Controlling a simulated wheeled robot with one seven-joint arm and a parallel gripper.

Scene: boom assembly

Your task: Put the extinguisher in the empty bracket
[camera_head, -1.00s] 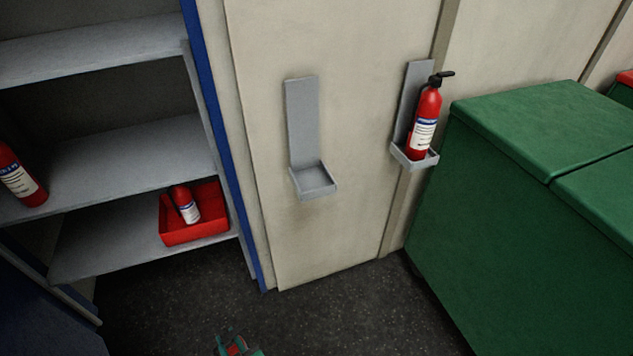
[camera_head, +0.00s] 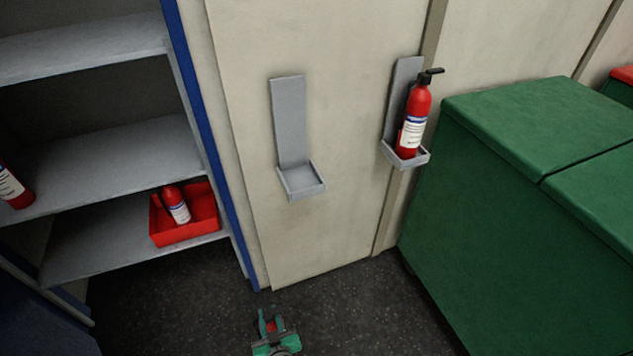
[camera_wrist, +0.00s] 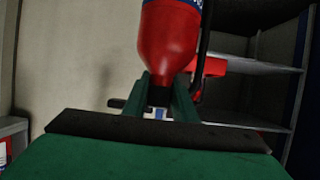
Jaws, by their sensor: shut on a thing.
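The empty grey bracket (camera_head: 291,135) is on the beige wall in the head view, with a back plate and a shallow tray at its foot. My gripper (camera_head: 270,325) is at the bottom of the head view, below the bracket, with a bit of red between its green fingers. In the wrist view my gripper (camera_wrist: 163,92) is shut on the narrow neck end of a red extinguisher (camera_wrist: 168,40). A dark hose runs along its side. Its far end is out of that view.
A second bracket (camera_head: 420,160) at right holds another extinguisher (camera_head: 415,118). Green bins (camera_head: 500,200) stand to its right. Shelves (camera_head: 110,170) at left hold a red tray (camera_head: 185,232) with an extinguisher (camera_head: 173,200) in it. The floor (camera_head: 190,300) before the wall is clear.

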